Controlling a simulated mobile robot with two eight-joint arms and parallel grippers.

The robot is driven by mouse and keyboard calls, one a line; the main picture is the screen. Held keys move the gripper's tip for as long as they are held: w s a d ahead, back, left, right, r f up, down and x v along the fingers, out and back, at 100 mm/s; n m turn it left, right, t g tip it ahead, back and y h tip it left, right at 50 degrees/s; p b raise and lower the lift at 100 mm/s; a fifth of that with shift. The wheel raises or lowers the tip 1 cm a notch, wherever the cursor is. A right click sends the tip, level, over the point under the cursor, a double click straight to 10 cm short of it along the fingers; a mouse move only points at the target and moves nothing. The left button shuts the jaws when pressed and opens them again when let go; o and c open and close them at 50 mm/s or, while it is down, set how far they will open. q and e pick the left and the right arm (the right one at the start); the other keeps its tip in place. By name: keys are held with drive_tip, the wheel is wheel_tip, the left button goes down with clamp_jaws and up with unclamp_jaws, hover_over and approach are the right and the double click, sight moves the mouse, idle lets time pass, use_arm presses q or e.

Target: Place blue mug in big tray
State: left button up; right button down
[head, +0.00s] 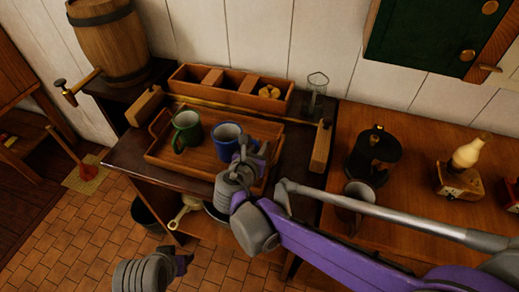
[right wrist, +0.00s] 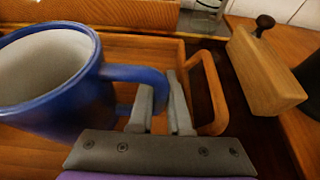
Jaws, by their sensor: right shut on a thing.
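The blue mug (head: 226,140) is upright over the right part of the big wooden tray (head: 165,155), inside its rim as seen from the head. It fills the left of the right wrist view (right wrist: 50,85). My right gripper (head: 258,150) is shut on the mug's handle, with its fingers around the handle in the right wrist view (right wrist: 162,105). I cannot tell whether the mug's base touches the tray, because the base is partly hidden. My left gripper (head: 182,264) hangs low at the bottom left, away from the tray; its jaw opening is unclear.
A green mug (head: 186,131) stands in the tray, left of the blue mug. A divided wooden box (head: 230,93) and a glass (head: 315,95) stand behind. A dark lantern-like object (head: 373,155) and another mug (head: 352,204) are to the right. A barrel (head: 108,42) is at the left.

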drive_tip(key=shift+f, duration=0.75)
drive_tip(key=shift+f, duration=0.15)
drive_tip(key=c, duration=1.2)
unclamp_jaws()
drive_tip(key=shift+o, duration=0.2)
drive_tip(key=shift+s+a+r, duration=0.15)
drive_tip(key=shift+s+r, duration=0.1)
drive_tip(key=p+v, duration=0.1)
drive_tip(key=v, duration=1)
drive_tip(key=shift+s, duration=0.2)
